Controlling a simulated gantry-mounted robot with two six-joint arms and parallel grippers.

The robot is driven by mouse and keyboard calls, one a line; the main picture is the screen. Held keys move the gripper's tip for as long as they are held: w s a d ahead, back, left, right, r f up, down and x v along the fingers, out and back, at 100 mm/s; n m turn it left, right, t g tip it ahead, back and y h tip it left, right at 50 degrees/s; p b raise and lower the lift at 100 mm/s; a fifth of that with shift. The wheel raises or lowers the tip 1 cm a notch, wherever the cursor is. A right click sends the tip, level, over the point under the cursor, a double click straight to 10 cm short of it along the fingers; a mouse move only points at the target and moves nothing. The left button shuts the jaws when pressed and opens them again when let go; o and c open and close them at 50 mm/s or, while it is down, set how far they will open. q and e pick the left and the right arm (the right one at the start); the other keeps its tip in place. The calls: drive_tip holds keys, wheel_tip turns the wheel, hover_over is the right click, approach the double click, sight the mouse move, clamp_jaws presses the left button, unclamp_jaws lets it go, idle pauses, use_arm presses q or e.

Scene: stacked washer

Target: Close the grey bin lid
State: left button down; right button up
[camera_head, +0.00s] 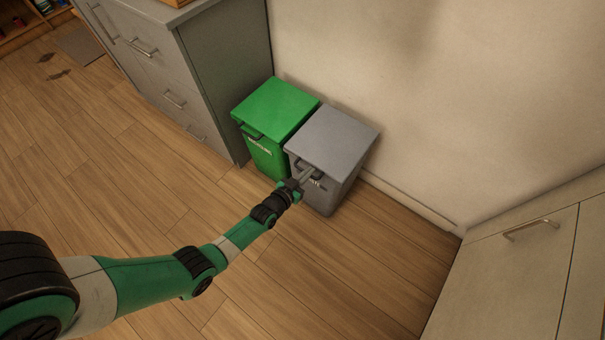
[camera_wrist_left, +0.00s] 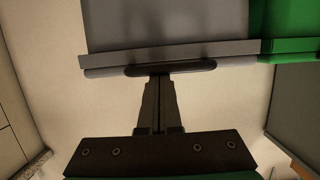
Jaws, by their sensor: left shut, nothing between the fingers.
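The grey bin (camera_head: 338,192) stands against the wall. Its grey lid (camera_head: 335,138) lies flat over the top, with no clear gap seen in the head view. My left gripper (camera_head: 308,175) is at the front of the bin, just by the lid's front edge and dark handle, and covers part of the label. In the left wrist view the fingers (camera_wrist_left: 158,84) are shut together and empty. Their tips are at or very near the dark handle (camera_wrist_left: 170,69) under the lid edge; whether they touch cannot be told. My right gripper is not in view.
A green bin (camera_head: 275,110) with a closed lid stands close beside the grey one, on its left. A grey drawer cabinet (camera_head: 222,75) is left of it. A pale cabinet (camera_head: 515,270) is at lower right. Wooden floor (camera_head: 310,275) in front is clear.

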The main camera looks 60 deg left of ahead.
use_arm(q)
drive_tip(key=shift+s+d+f+g+h, duration=0.15)
drive_tip(key=shift+s+f, duration=0.1)
drive_tip(key=shift+f, duration=0.5)
drive_tip(key=shift+s+f+g+h, duration=0.15)
drive_tip(key=shift+s+f, duration=0.1)
drive_tip(key=shift+f, duration=0.5)
wheel_tip(320, 180, up, 7)
drive_tip(key=p, duration=0.5)
drive_tip(key=s+d+f+b, duration=0.1)
drive_tip(key=s+f+b, duration=0.2)
drive_tip(key=s+f, duration=0.2)
wheel_tip(320, 180, down, 3)
drive_tip(key=shift+s+d+f+b, duration=0.1)
drive_tip(key=shift+s+d+b, duration=0.05)
drive_tip(key=shift+d+b, duration=0.2)
